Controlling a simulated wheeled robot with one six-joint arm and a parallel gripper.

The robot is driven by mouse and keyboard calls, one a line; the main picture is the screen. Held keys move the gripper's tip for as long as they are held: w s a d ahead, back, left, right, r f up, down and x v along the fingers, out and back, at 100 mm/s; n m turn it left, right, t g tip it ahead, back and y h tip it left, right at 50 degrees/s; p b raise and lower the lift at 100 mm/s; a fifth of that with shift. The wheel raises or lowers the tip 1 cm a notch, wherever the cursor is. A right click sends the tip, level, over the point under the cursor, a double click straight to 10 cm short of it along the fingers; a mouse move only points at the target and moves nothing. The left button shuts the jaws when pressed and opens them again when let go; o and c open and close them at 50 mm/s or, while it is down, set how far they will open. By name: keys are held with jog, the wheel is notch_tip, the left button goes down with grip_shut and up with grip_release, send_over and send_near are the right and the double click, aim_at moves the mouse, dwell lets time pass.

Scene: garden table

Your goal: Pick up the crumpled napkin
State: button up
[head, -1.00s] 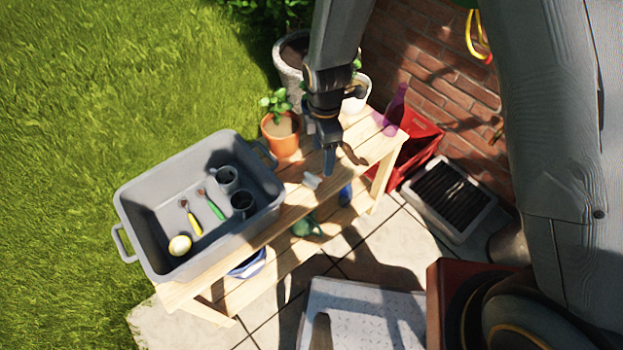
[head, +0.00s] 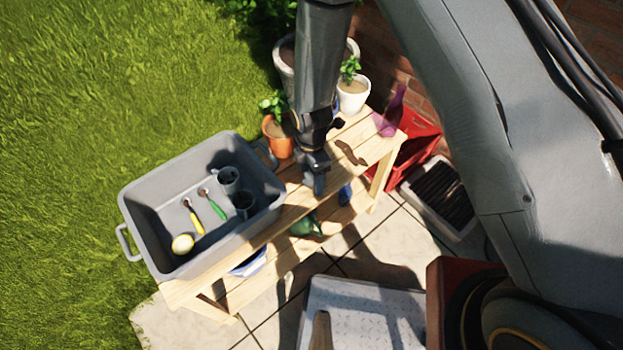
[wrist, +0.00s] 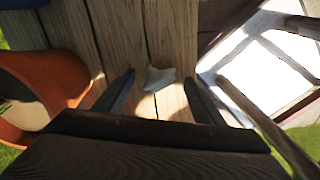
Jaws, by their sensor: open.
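The crumpled napkin (wrist: 158,77) is a small pale grey-white lump on the wooden table (wrist: 115,30) in the wrist view. It lies ahead of and between the two dark fingers of my gripper (wrist: 162,92), which are apart with nothing between them. In the head view my gripper (head: 315,185) points down over the table's middle, to the right of the grey tub. The napkin is hidden behind the gripper in the head view.
The grey tub (head: 150,225) on the left holds two cups, two hand tools and a pale yellow round thing. An orange plant pot (head: 277,135) stands close by, left in the wrist view (wrist: 40,90). A white pot (head: 352,95) and a purple bottle (head: 389,115) stand further back.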

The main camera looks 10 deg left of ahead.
jog(key=shift+f, duration=0.15)
jog(key=c, duration=1.1)
jog(key=shift+c, duration=0.2)
